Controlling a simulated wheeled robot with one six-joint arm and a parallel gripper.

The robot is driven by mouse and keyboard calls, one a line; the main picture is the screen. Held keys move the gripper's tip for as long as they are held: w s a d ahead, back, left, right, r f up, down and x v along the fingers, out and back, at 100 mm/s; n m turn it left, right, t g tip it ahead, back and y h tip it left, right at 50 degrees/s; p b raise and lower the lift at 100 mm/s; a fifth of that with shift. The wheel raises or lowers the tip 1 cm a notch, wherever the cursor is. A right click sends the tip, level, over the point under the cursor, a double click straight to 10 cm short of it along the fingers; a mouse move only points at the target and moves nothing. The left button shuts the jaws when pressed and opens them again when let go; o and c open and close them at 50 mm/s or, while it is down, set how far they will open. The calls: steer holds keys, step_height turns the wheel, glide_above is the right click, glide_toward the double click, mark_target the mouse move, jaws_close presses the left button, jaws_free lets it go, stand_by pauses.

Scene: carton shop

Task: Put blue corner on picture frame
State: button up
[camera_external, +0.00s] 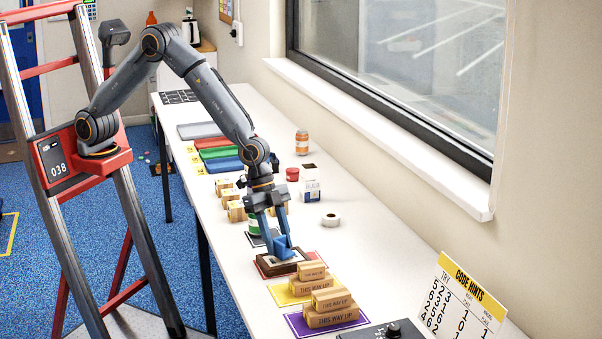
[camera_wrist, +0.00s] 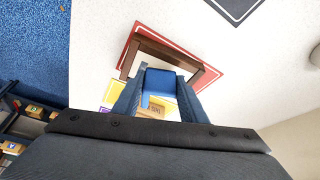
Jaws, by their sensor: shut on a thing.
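The picture frame (camera_external: 267,266) is dark brown and lies on a red mat (camera_external: 318,253) on the white bench. It also shows in the wrist view (camera_wrist: 172,49), with one corner of it pointing up in the picture. My gripper (camera_external: 283,246) points down over the frame and is shut on the blue corner (camera_external: 285,249). In the wrist view the blue corner (camera_wrist: 160,82) sits between my two fingers (camera_wrist: 160,98), over the inside of the frame. I cannot tell whether the blue corner touches the frame. My fingers hide part of the frame.
Small cartons (camera_external: 330,307) stand on yellow and purple mats just in front of the frame. A control box (camera_external: 385,331) and a code hints sign (camera_external: 466,295) are at the near end.

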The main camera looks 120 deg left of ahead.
steer(key=shift+f, duration=0.2)
steer(key=shift+f, duration=0.2)
steer(key=o, duration=1)
steer(key=shift+r, duration=0.2)
steer(key=shift+r, duration=0.3)
steer(key=s+b+v, duration=0.1)
steer(key=b+v, duration=0.2)
steer(key=v, duration=0.8)
steer(key=s+a+f+n+g+y, duration=0.1)
steer(key=s+f+n, duration=0.1)
steer(key=s, duration=1.4)
steer(key=s+a+f+n+g, duration=0.2)
steer(key=s+f, duration=0.3)
steer(key=s, duration=1.1)
steer(key=shift+s+f+y, duration=0.15)
steer(key=shift+s+y, duration=0.2)
steer(key=shift+y, duration=0.05)
